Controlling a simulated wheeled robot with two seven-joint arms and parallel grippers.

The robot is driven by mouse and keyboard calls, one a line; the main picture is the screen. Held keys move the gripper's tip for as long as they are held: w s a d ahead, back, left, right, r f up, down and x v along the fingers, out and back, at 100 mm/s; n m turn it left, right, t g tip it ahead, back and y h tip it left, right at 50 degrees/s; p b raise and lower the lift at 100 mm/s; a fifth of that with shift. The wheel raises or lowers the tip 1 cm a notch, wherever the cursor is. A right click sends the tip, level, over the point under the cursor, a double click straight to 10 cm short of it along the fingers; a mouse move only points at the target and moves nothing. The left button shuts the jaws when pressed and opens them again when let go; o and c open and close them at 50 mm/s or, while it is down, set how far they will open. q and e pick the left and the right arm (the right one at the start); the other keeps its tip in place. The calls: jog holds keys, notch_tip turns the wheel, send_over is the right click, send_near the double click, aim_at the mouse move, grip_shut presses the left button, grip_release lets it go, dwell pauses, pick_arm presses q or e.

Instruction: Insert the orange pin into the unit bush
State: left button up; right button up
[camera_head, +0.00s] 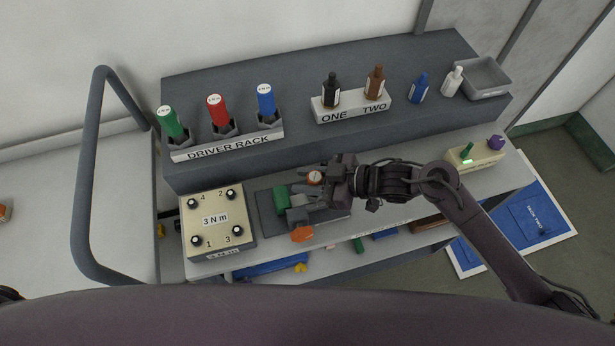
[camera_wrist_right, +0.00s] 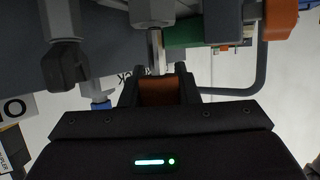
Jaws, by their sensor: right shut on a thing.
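My right gripper (camera_head: 328,190) comes in from the right, low over the grey fixture on the lower shelf. In the wrist view its fingers (camera_wrist_right: 159,88) are shut on the orange pin (camera_wrist_right: 158,95), whose orange part shows dark between them. A thin metal shank (camera_wrist_right: 154,55) runs from the fingers towards a light grey round part (camera_wrist_right: 152,12), apparently the unit bush. I cannot tell whether the shank is inside it or only in front of it. The fixture has a green block (camera_head: 281,197) and an orange knob (camera_head: 302,234). My left gripper is not in view.
A cream "3 N m" box (camera_head: 216,222) stands left of the fixture. Behind, the raised shelf holds the driver rack (camera_head: 228,142), bottles in a white holder (camera_head: 350,107) and a grey tray (camera_head: 484,77). A cream block (camera_head: 476,155) stands at right.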

jog(key=shift+f+b, duration=0.5)
jog(key=shift+f, duration=0.15)
jog(key=o, duration=1)
jog(key=shift+s, duration=0.1)
jog(key=shift+o, duration=0.2)
jog(key=shift+f, duration=0.1)
jog(key=b+v, duration=0.1)
jog(key=v, duration=0.7)
jog(key=shift+b, duration=0.3)
